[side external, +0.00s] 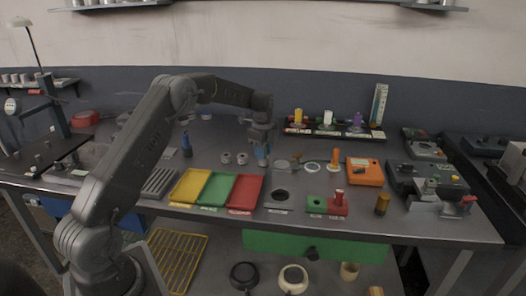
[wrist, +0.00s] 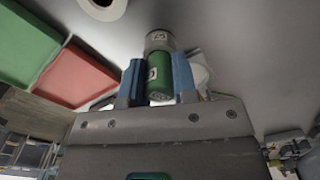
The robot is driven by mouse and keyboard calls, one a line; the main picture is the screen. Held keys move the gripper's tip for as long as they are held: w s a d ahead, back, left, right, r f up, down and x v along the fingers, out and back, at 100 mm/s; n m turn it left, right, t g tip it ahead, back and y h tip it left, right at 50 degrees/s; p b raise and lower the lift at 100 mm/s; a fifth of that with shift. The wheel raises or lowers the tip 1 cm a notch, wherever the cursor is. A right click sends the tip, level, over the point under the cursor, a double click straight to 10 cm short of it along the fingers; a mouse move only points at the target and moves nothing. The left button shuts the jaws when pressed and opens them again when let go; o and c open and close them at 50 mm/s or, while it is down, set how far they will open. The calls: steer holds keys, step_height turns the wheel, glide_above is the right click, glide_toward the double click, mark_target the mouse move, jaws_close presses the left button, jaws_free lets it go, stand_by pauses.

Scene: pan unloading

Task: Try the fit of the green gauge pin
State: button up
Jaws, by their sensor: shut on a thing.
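The green gauge pin (wrist: 160,76) has a green body with a pale label and a grey metal end (wrist: 160,41). My gripper (wrist: 157,82) is shut on it, with one blue finger on each side of the green body in the wrist view. In the side external view my gripper (side external: 262,156) is over the bench, behind the red tray; the pin cannot be made out there. A green block (side external: 315,203) with a dark opening lies at the bench front, beside a red block (side external: 338,208) with a red pin (side external: 339,195) upright in it.
Yellow (side external: 189,186), green (side external: 216,189) and red (side external: 245,193) trays lie left of a grey block with a round hole (side external: 281,208). A rack (side external: 330,133) with yellow, white and purple pieces stands behind. An orange block (side external: 364,173) is to the right.

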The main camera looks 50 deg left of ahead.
steer(key=shift+r, duration=0.15)
steer(key=shift+r, duration=2.4)
